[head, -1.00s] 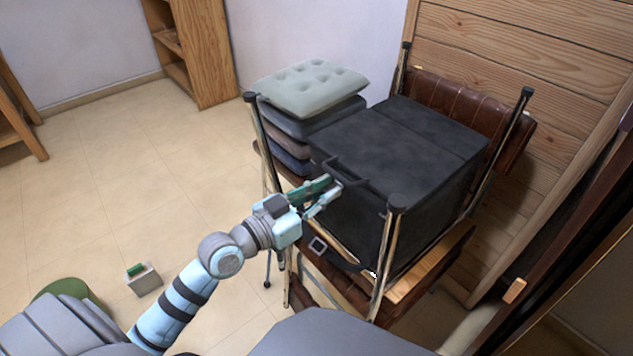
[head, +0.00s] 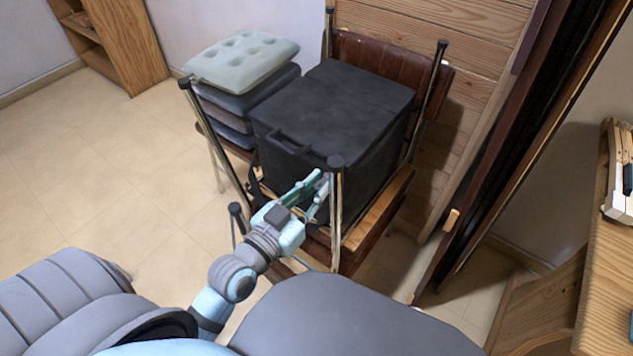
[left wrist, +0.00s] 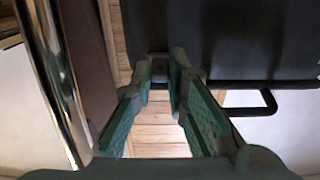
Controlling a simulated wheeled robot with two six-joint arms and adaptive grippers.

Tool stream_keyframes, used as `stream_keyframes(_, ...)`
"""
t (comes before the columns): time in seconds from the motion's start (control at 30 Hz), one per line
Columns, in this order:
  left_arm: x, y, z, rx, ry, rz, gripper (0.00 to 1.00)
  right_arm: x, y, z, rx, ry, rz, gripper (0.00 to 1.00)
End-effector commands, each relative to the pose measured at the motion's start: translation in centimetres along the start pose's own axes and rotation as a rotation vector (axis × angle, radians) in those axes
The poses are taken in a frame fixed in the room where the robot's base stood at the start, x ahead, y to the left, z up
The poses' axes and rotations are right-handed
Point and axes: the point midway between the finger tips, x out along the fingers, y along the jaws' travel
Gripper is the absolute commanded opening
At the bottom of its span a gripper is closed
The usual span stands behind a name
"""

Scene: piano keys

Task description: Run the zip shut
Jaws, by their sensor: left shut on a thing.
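A black fabric case (head: 335,92) with a flat top and a front carry handle (head: 288,143) sits between the chromed legs of an upturned chair. The case also shows in the left wrist view (left wrist: 235,35), with its handle (left wrist: 268,101). My left gripper (head: 318,180) is at the case's front right corner, close beside a chrome leg. In the left wrist view its green fingers (left wrist: 160,66) close at the tips around a small dark piece, apparently the zip pull. The zip's teeth are too small to make out. My right gripper is not in view.
The capped chrome leg (head: 336,205) stands right beside the gripper. Stacked cushions (head: 243,62) lie left of the case. A wooden panel (head: 440,55) stands behind, and a wooden desk (head: 608,270) is at the right. Floor is clear at left.

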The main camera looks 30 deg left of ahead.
Motion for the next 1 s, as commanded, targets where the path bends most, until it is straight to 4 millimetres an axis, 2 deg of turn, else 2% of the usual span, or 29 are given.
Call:
stream_keyframes(0.23,0.1,0.2,0.2,-0.004,-0.007,0.005,0.00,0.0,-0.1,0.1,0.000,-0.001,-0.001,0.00)
stream_keyframes(0.27,0.1,0.2,0.3,-0.005,-0.008,0.005,0.19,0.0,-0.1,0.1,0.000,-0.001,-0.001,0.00)
stream_keyframes(0.37,0.1,0.2,0.2,-0.005,-0.007,0.005,0.34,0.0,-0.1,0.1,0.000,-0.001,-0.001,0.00)
stream_keyframes(0.63,0.0,0.1,0.2,-0.003,-0.006,0.002,0.34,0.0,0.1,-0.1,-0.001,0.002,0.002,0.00)
stream_keyframes(0.73,-0.7,0.0,0.2,-0.002,-0.007,0.002,0.34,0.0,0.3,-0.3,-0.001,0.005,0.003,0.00)
stream_keyframes(1.0,-6.2,0.1,0.3,-0.001,-0.011,0.002,0.34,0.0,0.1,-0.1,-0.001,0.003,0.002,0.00)
